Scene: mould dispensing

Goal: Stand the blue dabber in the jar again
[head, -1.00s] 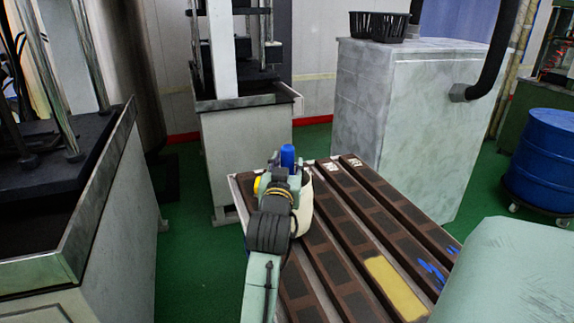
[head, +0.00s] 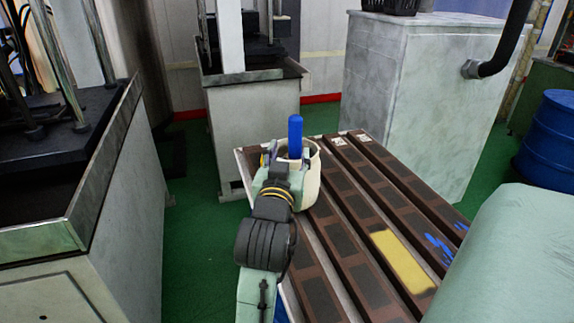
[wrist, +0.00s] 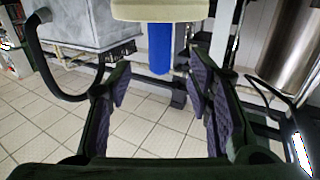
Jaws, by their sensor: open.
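The blue dabber (head: 295,136) stands nearly upright in the cream jar (head: 312,180), its blue shaft rising above the rim. The jar stands at the far left corner of the rack-like table. My gripper (head: 286,164) is open on the near side of the jar and partly hides it. The wrist view appears upside down. There the dabber (wrist: 160,48) hangs from the jar (wrist: 158,10) at the top, between and beyond the open fingers (wrist: 161,76), with gaps on both sides. The dabber's lower end is hidden inside the jar.
A machine bench (head: 60,215) is at left, and a blue drum (head: 548,140) at right. Green floor lies between.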

